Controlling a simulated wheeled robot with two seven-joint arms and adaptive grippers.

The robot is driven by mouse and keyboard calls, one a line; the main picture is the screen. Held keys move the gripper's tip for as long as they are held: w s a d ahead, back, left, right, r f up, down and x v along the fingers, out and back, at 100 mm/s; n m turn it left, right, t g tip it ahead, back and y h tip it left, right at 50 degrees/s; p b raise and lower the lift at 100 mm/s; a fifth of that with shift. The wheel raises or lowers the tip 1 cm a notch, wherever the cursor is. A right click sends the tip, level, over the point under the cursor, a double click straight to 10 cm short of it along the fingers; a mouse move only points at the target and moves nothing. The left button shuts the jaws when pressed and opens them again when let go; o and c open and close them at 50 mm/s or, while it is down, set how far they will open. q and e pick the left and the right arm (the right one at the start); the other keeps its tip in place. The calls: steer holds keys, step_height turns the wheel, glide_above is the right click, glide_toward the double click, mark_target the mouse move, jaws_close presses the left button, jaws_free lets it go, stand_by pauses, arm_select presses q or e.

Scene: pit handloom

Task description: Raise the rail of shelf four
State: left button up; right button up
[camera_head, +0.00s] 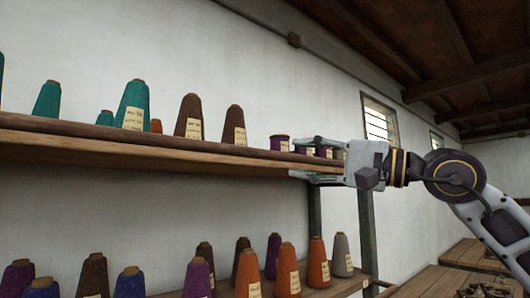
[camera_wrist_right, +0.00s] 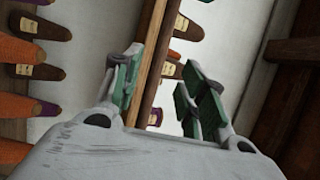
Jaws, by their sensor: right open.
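A long wooden rail (camera_head: 100,131) runs along the front edge of the upper shelf (camera_head: 120,153). No number marks the shelf. My right gripper (camera_head: 302,160) is at the right end of this shelf, one finger above the rail and one below the board edge. Its jaws are open. In the right wrist view, the brown shelf edge (camera_wrist_right: 150,60) passes between the green-padded fingers of my right gripper (camera_wrist_right: 163,72), nearer the left finger. I cannot tell whether either finger touches the wood. My left gripper is not in view.
Yarn cones, such as a teal cone (camera_head: 133,100) and a brown cone (camera_head: 189,115), stand behind the rail. A lower shelf (camera_head: 330,288) holds more cones, including an orange cone (camera_head: 288,268). A dark post (camera_head: 366,230) stands below my right wrist.

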mark_target(270, 154)
steer(key=p+x, duration=0.1)
steer(key=x, duration=0.4)
steer(key=shift+a+r, duration=0.1)
steer(key=shift+r, duration=0.05)
steer(key=p+x, duration=0.1)
steer(key=x, duration=0.2)
steer(key=shift+w+a, duration=0.2)
steer(key=shift+a, duration=0.05)
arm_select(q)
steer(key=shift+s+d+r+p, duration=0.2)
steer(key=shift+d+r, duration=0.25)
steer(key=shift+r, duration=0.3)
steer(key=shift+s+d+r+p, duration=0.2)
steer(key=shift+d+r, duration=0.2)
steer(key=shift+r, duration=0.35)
arm_select(e)
steer(key=shift+w+a, duration=0.3)
steer(key=shift+a, duration=0.2)
steer(key=shift+c, duration=0.4)
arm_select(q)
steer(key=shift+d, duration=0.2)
arm_select(e)
jaws_close()
